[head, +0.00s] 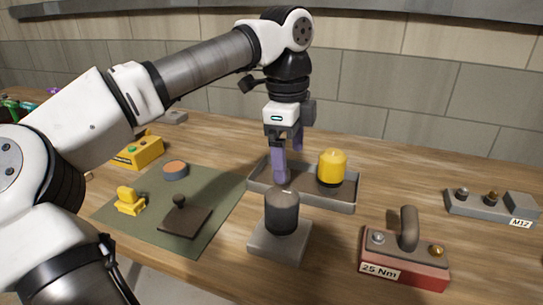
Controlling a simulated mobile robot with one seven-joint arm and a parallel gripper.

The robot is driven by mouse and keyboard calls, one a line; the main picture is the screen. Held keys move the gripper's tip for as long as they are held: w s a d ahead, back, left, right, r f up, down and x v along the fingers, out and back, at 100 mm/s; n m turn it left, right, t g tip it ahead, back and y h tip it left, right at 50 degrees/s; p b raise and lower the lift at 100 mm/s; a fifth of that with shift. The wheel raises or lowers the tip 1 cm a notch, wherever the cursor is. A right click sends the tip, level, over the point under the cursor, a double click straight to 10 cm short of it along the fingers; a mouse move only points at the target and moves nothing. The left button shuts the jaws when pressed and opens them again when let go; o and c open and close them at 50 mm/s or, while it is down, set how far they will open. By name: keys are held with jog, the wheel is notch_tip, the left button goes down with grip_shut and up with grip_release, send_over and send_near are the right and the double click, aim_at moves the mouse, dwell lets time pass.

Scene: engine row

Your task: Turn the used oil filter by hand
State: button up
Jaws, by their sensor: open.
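A dark grey cylinder, which looks like the used oil filter (282,213), stands upright on a square grey block (265,246) at the front middle of the bench. My gripper (289,166) points down with its two purple fingers apart and nothing between them. Its nearer fingertip appears just above and behind the dark filter's top in the head view; I cannot tell the exact gap. A yellow filter (332,170) stands upright in a shallow grey tray (333,200) behind the dark filter.
A red "25 Nm" block with a dark handle (405,262) stands at the right front. A grey "M12" block (490,207) is farther right. A green mat (215,190) on the left holds a yellow piece (130,200), a dark knobbed plate (185,221) and a round orange-topped disc (176,170).

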aim_at(282, 208)
jog(key=shift+a+y, duration=0.3)
jog(key=shift+a, duration=0.2)
jog(key=shift+a+f, duration=0.1)
jog(key=shift+f, duration=0.15)
notch_tip(282, 208, down, 13)
jog(key=shift+f+p, duration=0.15)
jog(key=shift+p, duration=1.05)
jog(key=c, duration=1.3)
jog(key=shift+f+n+b, duration=0.2)
jog(key=shift+n+b, duration=0.4)
jog(key=shift+b, duration=0.1)
jog(key=shift+n+b, duration=0.75)
jog(key=shift+n, duration=0.05)
jog(key=shift+r+n, duration=0.2)
jog(key=shift+n, duration=0.3)
